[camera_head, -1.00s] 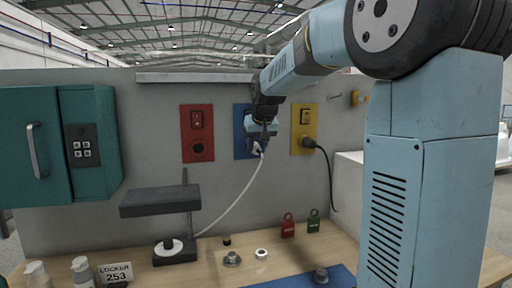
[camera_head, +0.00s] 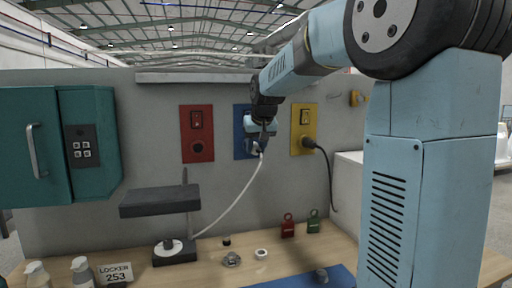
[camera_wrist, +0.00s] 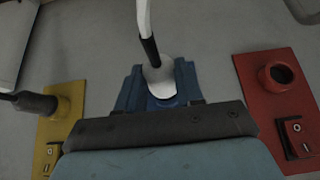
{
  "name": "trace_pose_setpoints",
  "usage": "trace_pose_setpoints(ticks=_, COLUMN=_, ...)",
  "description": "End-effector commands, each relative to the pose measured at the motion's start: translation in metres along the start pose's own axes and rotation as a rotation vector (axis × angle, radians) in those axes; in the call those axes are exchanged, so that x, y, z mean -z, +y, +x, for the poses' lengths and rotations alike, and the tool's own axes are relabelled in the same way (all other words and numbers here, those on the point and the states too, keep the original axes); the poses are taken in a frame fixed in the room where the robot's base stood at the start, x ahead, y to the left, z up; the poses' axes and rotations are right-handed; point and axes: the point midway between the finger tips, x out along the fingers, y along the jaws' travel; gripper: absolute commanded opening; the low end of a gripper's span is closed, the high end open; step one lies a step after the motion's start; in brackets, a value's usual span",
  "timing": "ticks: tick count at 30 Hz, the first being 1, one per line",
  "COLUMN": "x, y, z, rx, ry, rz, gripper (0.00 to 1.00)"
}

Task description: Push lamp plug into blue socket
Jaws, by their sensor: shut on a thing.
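My gripper (camera_head: 261,146) is shut on the white lamp plug (camera_wrist: 160,80) in front of the blue socket panel (camera_head: 239,143). The plug also shows as a small pale piece below the gripper in the head view (camera_head: 259,153). The plug's white cable (camera_head: 236,205) curves down to the dark lamp (camera_head: 160,203) on the bench. The gripper hides most of the blue panel and its socket hole. I cannot tell whether the plug touches the socket or how far it is in.
A red panel (camera_head: 197,133) with a free socket is on the left of the blue one. A yellow panel (camera_head: 304,130) on the right holds a black plug (camera_head: 309,143). A teal locker (camera_head: 60,145) is at far left. Red and green padlocks (camera_head: 288,226) stand below.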

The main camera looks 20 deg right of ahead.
Motion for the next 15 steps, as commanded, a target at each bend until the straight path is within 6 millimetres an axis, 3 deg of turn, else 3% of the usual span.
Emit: trace_pose_setpoints(ticks=15, x=0.0087, y=-0.0003, z=0.0050, rx=0.000, ry=0.001, rz=-0.001, gripper=0.06)
